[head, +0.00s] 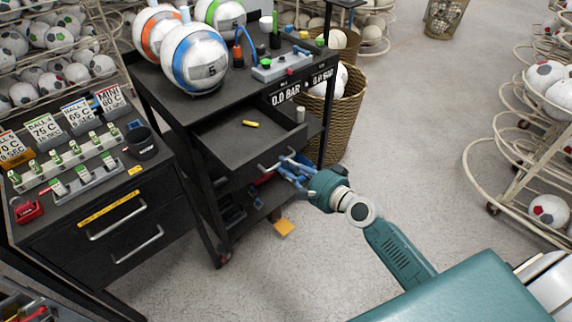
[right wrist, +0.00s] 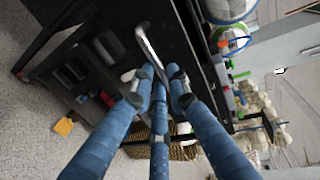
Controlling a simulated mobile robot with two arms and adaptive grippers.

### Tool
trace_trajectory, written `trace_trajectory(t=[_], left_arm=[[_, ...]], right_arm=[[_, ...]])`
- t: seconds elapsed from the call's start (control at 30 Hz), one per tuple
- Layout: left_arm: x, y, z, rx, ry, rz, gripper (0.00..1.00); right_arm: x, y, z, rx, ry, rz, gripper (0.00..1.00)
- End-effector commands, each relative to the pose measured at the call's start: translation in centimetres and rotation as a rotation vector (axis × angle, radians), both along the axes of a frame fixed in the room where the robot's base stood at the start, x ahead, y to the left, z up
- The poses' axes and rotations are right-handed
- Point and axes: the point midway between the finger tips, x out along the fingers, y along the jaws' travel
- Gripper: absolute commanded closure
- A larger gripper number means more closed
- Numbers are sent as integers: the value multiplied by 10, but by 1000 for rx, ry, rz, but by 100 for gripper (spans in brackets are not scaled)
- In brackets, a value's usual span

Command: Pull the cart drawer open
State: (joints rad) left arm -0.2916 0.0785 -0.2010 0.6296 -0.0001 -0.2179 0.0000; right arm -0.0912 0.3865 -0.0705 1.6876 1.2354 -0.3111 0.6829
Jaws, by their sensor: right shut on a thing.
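The black cart (head: 165,100) stands at the middle left. My left gripper is in neither view.
Volleyballs (head: 195,62) and a gauge box (head: 281,67) with knobs sit on the cart top. A black cabinet (head: 110,215) with two handles stands to the left. A wicker basket (head: 345,120) is behind my right gripper. Ball racks (head: 500,125) stand at right; open floor lies between.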

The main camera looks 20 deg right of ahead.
Motion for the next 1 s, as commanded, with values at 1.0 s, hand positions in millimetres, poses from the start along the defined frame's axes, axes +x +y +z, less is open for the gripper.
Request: trace_trajectory(t=[1.0], left_arm=[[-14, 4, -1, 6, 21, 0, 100]], right_arm=[[-36, -13, 6, -3, 3, 0, 65]])
